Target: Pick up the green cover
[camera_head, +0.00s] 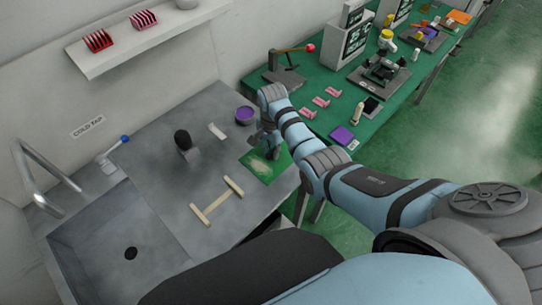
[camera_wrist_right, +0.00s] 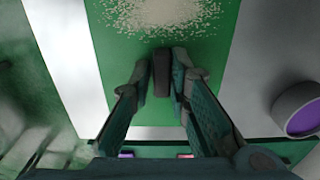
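A flat green sheet (camera_head: 252,175), the only green piece I see that could be the cover, lies on the grey counter near its right edge. A pale granular heap (camera_head: 263,165) lies on it. My right gripper (camera_head: 268,147) is over the sheet's upper edge and hides part of it. In the right wrist view the sheet (camera_wrist_right: 110,45) fills the middle, with the heap (camera_wrist_right: 165,15) beyond my fingertips (camera_wrist_right: 161,75). A dark grey upright block (camera_wrist_right: 161,72) stands between the fingertips; whether they touch it is unclear. My left gripper is not in view.
A purple-topped round container (camera_head: 244,114) stands beside the sheet. Pale wooden bars (camera_head: 217,200), a dark knobbed fixture (camera_head: 184,143) and a sink (camera_head: 110,235) are to the left. A lever with a red ball (camera_head: 309,48) stands on the green bench.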

